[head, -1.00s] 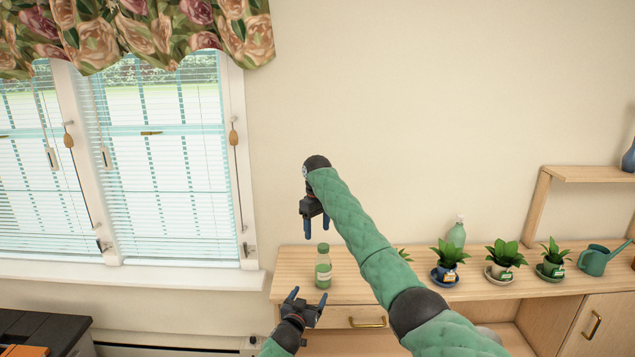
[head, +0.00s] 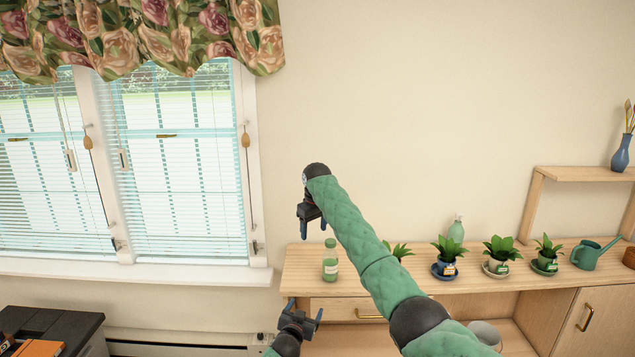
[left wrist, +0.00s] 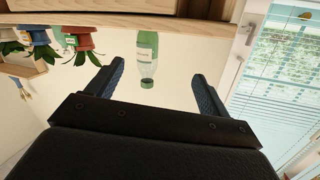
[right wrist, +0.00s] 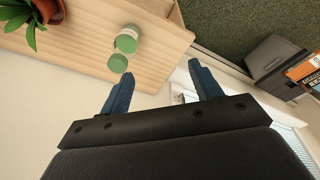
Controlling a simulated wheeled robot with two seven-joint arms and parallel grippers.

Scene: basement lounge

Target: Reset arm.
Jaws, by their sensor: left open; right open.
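My right arm reaches up across the head view, and its gripper (head: 312,228) hangs open and empty above the left end of the wooden cabinet. In the right wrist view its fingers (right wrist: 160,90) are spread with nothing between them. My left gripper (head: 301,311) is low in the head view, open, in front of the cabinet's left end. In the left wrist view its fingers (left wrist: 152,85) are apart and empty. A green-capped bottle (head: 330,262) stands on the cabinet top; in the left wrist view the bottle (left wrist: 147,58) shows beyond the fingers, apart from them.
The wooden cabinet (head: 420,288) carries several potted plants (head: 446,257), a spray bottle (head: 456,229) and a watering can (head: 588,256). A window (head: 170,165) is at left. A dark box-like unit (head: 48,328) stands low at left. The wall above the cabinet is clear.

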